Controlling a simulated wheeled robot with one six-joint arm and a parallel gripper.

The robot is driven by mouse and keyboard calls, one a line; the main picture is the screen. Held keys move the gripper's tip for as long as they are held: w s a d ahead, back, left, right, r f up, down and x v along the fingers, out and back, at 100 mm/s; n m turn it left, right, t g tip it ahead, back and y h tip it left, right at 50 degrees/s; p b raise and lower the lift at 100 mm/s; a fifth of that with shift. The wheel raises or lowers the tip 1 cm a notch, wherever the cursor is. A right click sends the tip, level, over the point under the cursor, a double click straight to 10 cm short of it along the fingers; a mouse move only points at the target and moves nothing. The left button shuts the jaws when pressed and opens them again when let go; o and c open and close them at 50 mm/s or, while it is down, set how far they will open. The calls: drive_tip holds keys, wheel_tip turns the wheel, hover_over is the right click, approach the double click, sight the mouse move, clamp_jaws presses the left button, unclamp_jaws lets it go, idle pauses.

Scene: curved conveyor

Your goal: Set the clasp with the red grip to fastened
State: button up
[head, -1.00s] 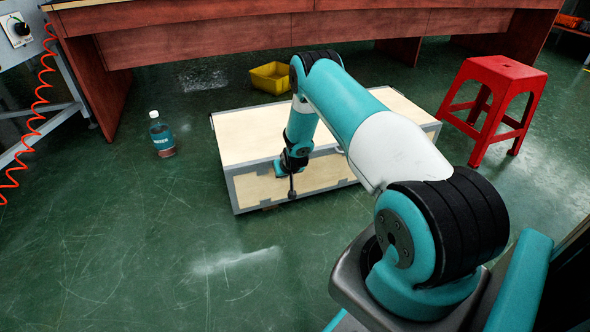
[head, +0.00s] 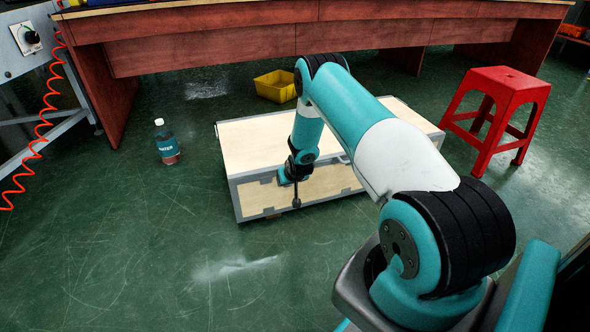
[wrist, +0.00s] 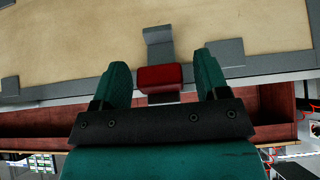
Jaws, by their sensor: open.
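The clasp's red grip (wrist: 160,77) shows in the wrist view, at the edge of the case's pale panel. A grey metal strap (wrist: 158,42) of the clasp lies on the panel above the grip in that picture, and a dark piece is below it. My gripper (wrist: 162,71) is open, with one finger on each side of the red grip and a visible gap on both sides. In the head view my gripper (head: 289,178) is at the front face of the pale case (head: 245,145). The clasp is not discernible there.
A water bottle (head: 166,142) stands on the floor left of the case. A yellow bin (head: 275,86) is behind it and a red stool (head: 499,108) to the right. A wooden workbench (head: 210,45) spans the back. The floor in front is clear.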

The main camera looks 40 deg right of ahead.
drive_tip(key=p+v, duration=0.6)
drive_tip(key=v, duration=0.9)
drive_tip(key=shift+r, duration=0.3)
drive_tip(key=shift+c, duration=0.5)
